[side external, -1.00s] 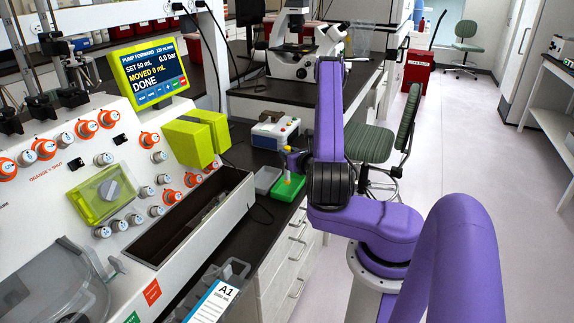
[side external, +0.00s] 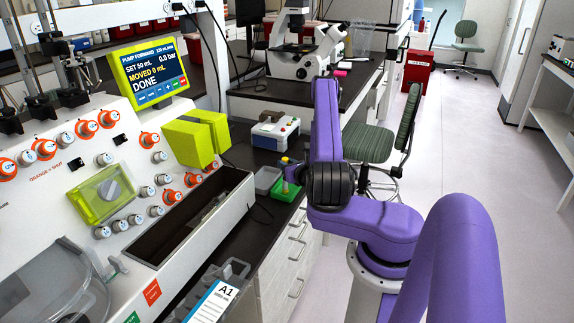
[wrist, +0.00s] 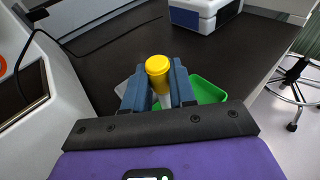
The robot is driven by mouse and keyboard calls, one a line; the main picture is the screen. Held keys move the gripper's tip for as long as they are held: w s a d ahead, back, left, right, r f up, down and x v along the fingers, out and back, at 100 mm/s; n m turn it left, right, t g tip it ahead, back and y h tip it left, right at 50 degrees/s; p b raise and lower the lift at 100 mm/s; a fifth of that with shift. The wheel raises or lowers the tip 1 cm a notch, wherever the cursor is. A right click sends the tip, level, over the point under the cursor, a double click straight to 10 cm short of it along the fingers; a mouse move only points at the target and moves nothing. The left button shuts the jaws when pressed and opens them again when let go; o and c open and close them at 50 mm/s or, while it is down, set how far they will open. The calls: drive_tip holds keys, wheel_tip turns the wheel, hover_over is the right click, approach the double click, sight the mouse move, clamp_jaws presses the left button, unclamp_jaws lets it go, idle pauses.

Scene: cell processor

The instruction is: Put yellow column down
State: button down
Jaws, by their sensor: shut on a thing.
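The yellow column (wrist: 158,70) stands upright between my fingers in the wrist view, its yellow cap on top and a pale body below. My gripper (wrist: 158,88) is shut on it. In the side external view, the column's yellow cap (side external: 284,160) shows at the left of my wrist, over the area of the green tray (side external: 284,195). The column's lower end is small there, and I cannot tell whether it touches the tray. The green tray also shows to the right of my fingers in the wrist view (wrist: 207,91).
A grey tray (side external: 266,179) sits to the left of the green one. A white and blue box device (side external: 275,131) stands behind them. The white machine with its dark trough (side external: 190,222) is to the left. The dark bench (wrist: 105,58) has bare room behind the trays.

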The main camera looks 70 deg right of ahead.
drive_tip(key=c, duration=0.9)
unclamp_jaws()
